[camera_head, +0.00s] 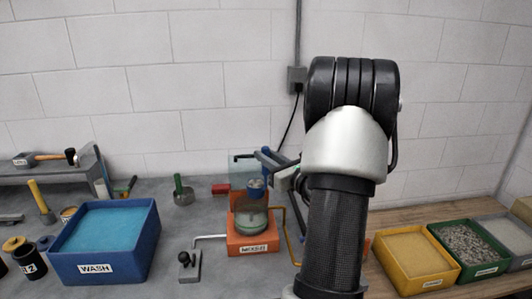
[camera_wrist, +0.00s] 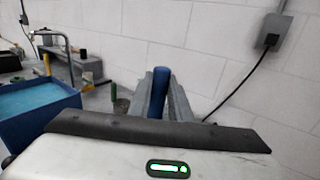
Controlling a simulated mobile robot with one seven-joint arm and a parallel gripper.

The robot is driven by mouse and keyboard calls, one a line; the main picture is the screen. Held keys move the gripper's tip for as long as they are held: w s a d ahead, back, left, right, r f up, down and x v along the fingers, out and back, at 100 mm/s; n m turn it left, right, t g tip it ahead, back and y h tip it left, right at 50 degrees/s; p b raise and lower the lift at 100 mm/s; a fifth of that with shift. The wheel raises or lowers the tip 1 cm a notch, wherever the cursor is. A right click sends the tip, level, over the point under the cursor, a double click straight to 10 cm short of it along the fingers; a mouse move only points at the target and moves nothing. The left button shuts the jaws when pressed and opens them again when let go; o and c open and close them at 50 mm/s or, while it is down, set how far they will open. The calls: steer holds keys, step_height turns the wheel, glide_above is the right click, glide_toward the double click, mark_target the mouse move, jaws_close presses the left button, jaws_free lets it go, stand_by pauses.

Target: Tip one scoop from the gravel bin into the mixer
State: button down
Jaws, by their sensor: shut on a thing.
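The mixer (camera_head: 252,249) is an orange box labelled MIXER with a pale round bowl (camera_head: 250,222) on top and a clear panel behind it. My gripper (camera_head: 277,172) is just above and right of the bowl, partly hidden by my arm. In the wrist view its two grey fingers are shut on a blue handle (camera_wrist: 158,82). The gravel bin (camera_head: 484,272) is green, holds grey gravel and stands at the right.
A yellow bin of sand (camera_head: 421,286) and a grey bin (camera_head: 518,257) flank the gravel bin. A blue WASH tub (camera_head: 124,274) stands at the left; it also shows in the wrist view (camera_wrist: 36,124). A black-knobbed lever (camera_head: 187,262) and a bent rod stand left of the mixer.

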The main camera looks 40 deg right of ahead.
steer(key=a+n+b, duration=0.1)
steer(key=b, duration=0.1)
steer(key=a+n+t+b, duration=0.1)
steer(key=a+n+b, duration=0.1)
steer(key=b, duration=0.1)
steer(key=s+a+f+n+b, duration=0.1)
steer(key=a+n+b, duration=0.1)
steer(key=shift+f+y, duration=0.1)
steer(key=shift+y, duration=0.2)
steer(key=shift+f+b, duration=0.1)
steer(key=shift+b, duration=0.35)
steer(key=shift+s+a+f+n+b, duration=0.1)
steer(key=shift+a+f+n+b, duration=0.1)
steer(key=shift+n+b, duration=0.35)
steer(key=shift+s+a+f+n+t+y+b, duration=0.2)
steer(key=shift+a+n+b, duration=0.4)
steer(key=shift+b, duration=0.9)
steer(key=shift+s+a+f+n+t+y+b, duration=0.1)
steer(key=shift+a+f+n+t+y+b, duration=0.3)
steer(key=shift+b, duration=1.1)
steer(key=shift+a+r+n, duration=0.1)
steer(key=shift+n, duration=0.15)
steer(key=shift+a+f+b, duration=0.2)
steer(key=shift+b, duration=0.65)
